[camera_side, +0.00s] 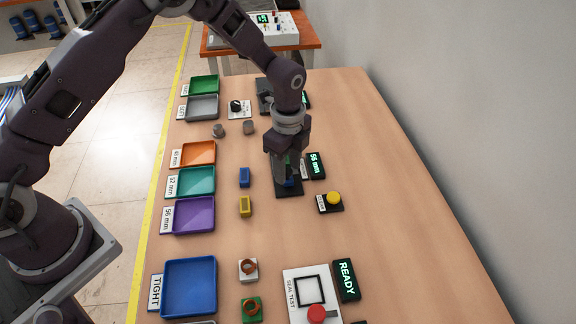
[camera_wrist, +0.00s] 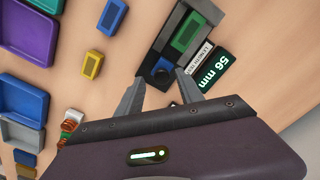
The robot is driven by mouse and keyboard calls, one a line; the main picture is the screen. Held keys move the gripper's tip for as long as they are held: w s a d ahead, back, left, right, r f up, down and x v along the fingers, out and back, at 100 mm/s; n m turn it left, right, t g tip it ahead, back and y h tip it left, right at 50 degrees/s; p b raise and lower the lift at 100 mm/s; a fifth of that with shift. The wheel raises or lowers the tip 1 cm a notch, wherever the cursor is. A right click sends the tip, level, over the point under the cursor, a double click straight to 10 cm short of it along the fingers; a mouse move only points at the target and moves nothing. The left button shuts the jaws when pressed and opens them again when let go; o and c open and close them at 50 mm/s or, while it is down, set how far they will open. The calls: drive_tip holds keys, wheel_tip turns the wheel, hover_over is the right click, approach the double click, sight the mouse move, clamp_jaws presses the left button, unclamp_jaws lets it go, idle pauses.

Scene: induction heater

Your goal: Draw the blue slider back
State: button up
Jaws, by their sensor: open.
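The dark length gauge (camera_side: 290,192) stands mid-table under my gripper (camera_side: 287,172). It also shows in the wrist view (camera_wrist: 185,14), with a green block (camera_wrist: 187,31) lying in its channel. The blue slider (camera_wrist: 161,75) is a small dark-blue part at the near end of the gauge. A bit of its blue shows below my gripper in the side view (camera_side: 290,183). My gripper in the wrist view (camera_wrist: 159,76) is open, with one finger on each side of the slider. I cannot tell whether either finger touches it. The gauge display (camera_wrist: 210,70) reads 56 mm.
A blue block (camera_side: 244,177) and a yellow block (camera_side: 245,206) lie left of the gauge. Orange (camera_side: 198,153), teal (camera_side: 196,181) and purple (camera_side: 194,215) trays line the left edge. A yellow button (camera_side: 333,198) stands right of the gauge. The table's right side is clear.

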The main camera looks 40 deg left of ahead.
sight(288, 172)
wheel_tip(288, 172, up, 7)
drive_tip(key=shift+f, duration=0.1)
drive_tip(key=s+a+r+n+t, duration=0.1)
drive_tip(key=s+a+r+n, duration=0.25)
drive_tip(key=r, duration=0.55)
drive_tip(key=s+a+r+n+t, duration=0.1)
drive_tip(key=s+a+r+n, duration=0.1)
drive_tip(key=s+r+n, duration=0.45)
drive_tip(key=s+a+r+n+t, duration=0.1)
drive_tip(key=s+r+n, duration=0.2)
drive_tip(key=s, duration=0.6)
drive_tip(key=s+a+r+n+t, duration=0.2)
drive_tip(key=s+n, duration=0.3)
drive_tip(key=s, duration=0.5)
drive_tip(key=shift+s+a+r+t, duration=0.15)
drive_tip(key=shift+a+r+t, duration=0.15)
drive_tip(key=shift+r, duration=0.3)
